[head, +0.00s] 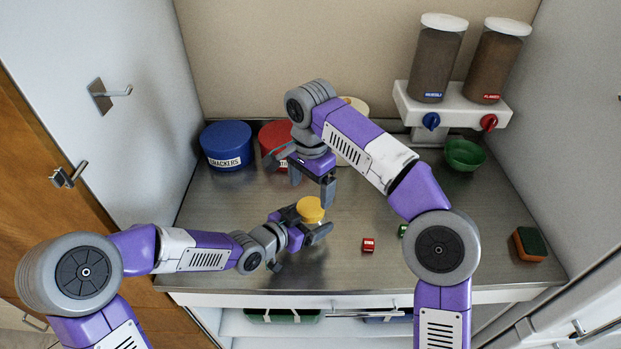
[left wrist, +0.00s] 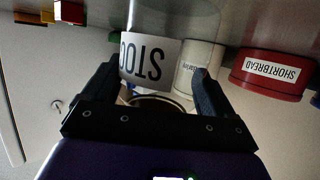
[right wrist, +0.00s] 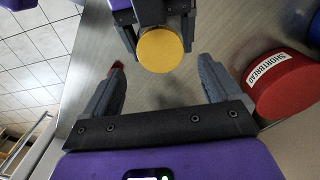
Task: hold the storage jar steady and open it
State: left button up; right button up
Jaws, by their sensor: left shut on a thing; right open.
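The storage jar is clear with a yellow lid (head: 311,207), which is on it. It stands upright near the middle of the steel counter. My left gripper (head: 308,224) is shut on the jar's body from the left; in the left wrist view the jar's white label (left wrist: 151,63) shows between the fingers. My right gripper (head: 312,184) is open and empty, pointing down above the jar. In the right wrist view the round lid (right wrist: 160,49) lies just beyond the open fingertips, roughly centred between them, apart from both.
A blue crackers tin (head: 227,146), a red shortbread tin (right wrist: 290,88) and a cream tin (left wrist: 198,65) stand behind. Two dispensers (head: 437,60) hang at the back right above a green bowl (head: 464,154). A small red block (head: 368,245) and a sponge (head: 530,244) lie right.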

aim_at(311, 207)
jog(key=shift+f, duration=2.8)
jog(key=shift+c, duration=0.2)
jog(key=c, duration=1.1)
jog(key=shift+o, duration=0.2)
jog(key=n, duration=0.6)
jog(key=shift+n, duration=0.4)
jog(key=o, duration=1.2)
jog(key=shift+c, duration=0.2)
jog(key=shift+r, duration=0.1)
